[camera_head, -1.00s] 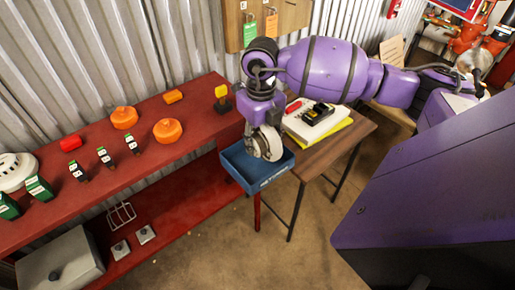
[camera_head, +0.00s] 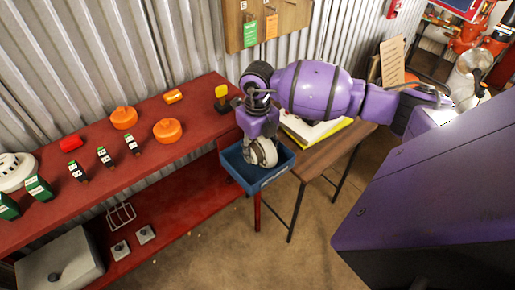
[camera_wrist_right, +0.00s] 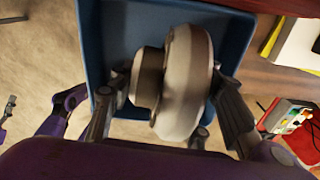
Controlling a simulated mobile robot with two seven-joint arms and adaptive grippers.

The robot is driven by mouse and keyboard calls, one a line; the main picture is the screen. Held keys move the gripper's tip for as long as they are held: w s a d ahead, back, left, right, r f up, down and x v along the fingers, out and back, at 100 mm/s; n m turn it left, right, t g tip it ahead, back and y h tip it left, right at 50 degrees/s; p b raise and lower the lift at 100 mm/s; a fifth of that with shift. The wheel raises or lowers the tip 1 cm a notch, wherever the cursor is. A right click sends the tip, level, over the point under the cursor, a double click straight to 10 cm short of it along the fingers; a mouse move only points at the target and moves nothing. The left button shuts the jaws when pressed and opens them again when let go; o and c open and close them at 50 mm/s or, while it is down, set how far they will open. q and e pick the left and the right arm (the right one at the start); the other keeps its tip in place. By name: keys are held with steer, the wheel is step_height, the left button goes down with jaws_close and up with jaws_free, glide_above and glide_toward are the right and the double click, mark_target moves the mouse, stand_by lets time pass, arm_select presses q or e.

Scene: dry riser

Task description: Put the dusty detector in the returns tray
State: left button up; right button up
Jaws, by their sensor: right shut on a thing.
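The dusty detector (camera_head: 262,152) is a round, off-white disc with a narrower stepped base. It is tilted on edge in my right gripper (camera_head: 259,140). In the right wrist view the fingers are on both sides of the detector (camera_wrist_right: 183,85), shut on it. The blue returns tray (camera_head: 272,181) is under the gripper, and the detector is within its outline; the tray also shows in the right wrist view (camera_wrist_right: 92,45). Whether the detector touches the tray floor I cannot tell. My left gripper is not in view.
A red bench (camera_head: 200,130) at left holds orange caps (camera_head: 168,130), green-and-black pieces and another white detector (camera_head: 14,172). A wooden side table (camera_head: 350,140) with papers (camera_head: 318,130) stands right of the tray. A grey box (camera_head: 60,262) is on the lower shelf.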

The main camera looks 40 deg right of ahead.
steer(key=o, duration=1.3)
steer(key=shift+c, duration=0.2)
